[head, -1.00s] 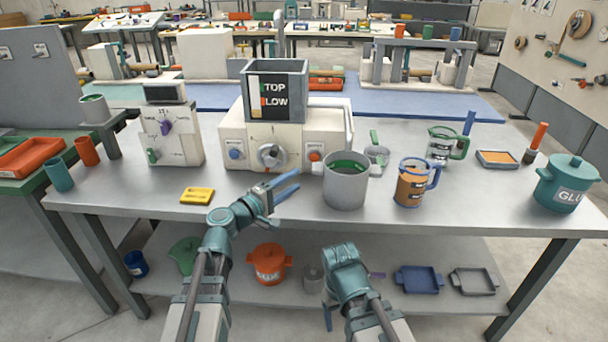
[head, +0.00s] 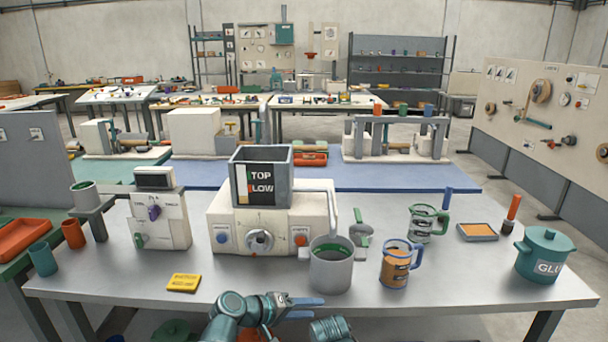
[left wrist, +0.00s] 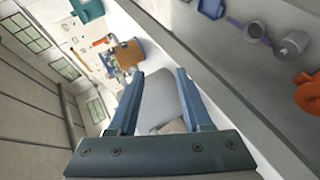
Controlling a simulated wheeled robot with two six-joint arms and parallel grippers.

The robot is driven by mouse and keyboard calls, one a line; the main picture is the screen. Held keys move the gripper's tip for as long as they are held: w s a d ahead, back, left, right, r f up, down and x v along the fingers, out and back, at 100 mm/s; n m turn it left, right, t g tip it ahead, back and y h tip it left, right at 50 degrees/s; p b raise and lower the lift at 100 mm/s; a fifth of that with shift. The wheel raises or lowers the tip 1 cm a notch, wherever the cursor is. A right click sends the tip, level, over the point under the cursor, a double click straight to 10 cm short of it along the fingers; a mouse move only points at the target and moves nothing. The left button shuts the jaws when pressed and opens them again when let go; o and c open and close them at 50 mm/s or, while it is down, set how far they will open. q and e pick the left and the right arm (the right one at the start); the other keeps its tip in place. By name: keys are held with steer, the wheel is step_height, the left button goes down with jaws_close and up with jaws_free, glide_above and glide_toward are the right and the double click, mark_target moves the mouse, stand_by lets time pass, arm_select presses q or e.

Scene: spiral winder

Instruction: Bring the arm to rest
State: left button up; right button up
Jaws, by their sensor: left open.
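My left arm comes in at the bottom of the head view. Its gripper (head: 310,307) is level with the table's front edge in the picture, in front of the grey pot. The two blue fingers are apart with nothing seen held. The left wrist view also shows the open fingers (left wrist: 158,75), with a pale grey shape beyond them that I cannot name. A teal part of my right arm (head: 330,328) shows at the bottom of the head view. My right gripper is out of view.
The table (head: 460,285) bears a winder machine (head: 270,228), a grey pot (head: 330,270), an orange-filled jug (head: 396,268), a green-handled jug (head: 424,224), a teal glue pot (head: 543,256) and a yellow block (head: 184,283). An orange pot (left wrist: 308,92) shows on the shelf below.

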arm_select(q)
steer(key=s+f+m+g+y+p, duration=0.1)
steer(key=s+m+g+y+p, duration=0.5)
steer(key=s, duration=0.4)
steer(key=s+a+r+m+g+y+p, duration=0.1)
steer(key=s+a+r+y+p, duration=0.1)
steer(key=s+a+y+p, duration=0.3)
steer(key=shift+s+a+r+y, duration=0.15)
steer(key=shift+s+a+y, duration=0.15)
steer(key=shift+y, duration=0.3)
arm_select(e)
step_height(320, 180, up, 13)
steer(key=shift+r, duration=0.15)
